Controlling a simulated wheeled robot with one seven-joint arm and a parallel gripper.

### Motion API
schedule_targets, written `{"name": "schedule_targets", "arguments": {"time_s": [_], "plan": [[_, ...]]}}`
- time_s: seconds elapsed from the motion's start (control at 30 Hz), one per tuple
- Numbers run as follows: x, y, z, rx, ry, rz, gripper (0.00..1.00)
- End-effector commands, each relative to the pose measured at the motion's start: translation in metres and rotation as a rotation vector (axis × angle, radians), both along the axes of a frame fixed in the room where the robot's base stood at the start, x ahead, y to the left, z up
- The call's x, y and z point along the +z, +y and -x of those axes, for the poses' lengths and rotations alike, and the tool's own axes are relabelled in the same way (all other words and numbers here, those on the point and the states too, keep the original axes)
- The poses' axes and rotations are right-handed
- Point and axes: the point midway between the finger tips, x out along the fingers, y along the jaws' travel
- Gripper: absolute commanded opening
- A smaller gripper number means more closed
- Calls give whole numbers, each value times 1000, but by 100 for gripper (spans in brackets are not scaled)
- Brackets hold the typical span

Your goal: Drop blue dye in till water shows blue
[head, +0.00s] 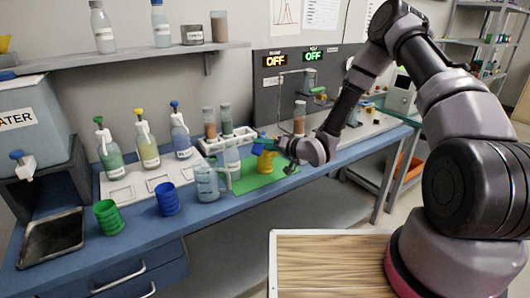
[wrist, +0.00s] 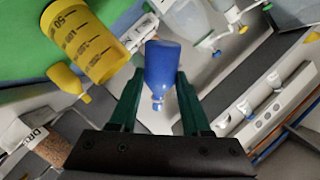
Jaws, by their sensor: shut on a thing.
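My gripper (head: 264,142) is at the rear of the green mat, above or just behind the yellow cup. Its green fingers, seen in the wrist view (wrist: 158,88), are shut on a small blue bottle (wrist: 165,65) with a narrow nozzle. In the head view only a bit of blue shows there, partly hidden. The clear beaker (head: 207,183) stands in front of the white rack, left of the mat; it looks pale grey-blue, and I cannot tell its water's tint surely. The yellow cup (head: 266,161), with black marks in the wrist view (wrist: 88,42), stands on the mat.
Pump bottles with green (head: 105,148), yellow (head: 146,143) and blue (head: 180,136) tops stand on a white tray at left. A green cup (head: 106,215) and a blue cup (head: 167,199) stand in front. The white rack (head: 228,140) holds tubes beside my gripper.

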Motion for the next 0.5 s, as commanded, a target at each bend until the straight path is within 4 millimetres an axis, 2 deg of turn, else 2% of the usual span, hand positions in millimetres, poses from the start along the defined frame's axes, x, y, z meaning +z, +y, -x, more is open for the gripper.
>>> {"name": "schedule_targets", "arguments": {"time_s": [0.5], "plan": [[2,0,1,1,28,-12,0]]}}
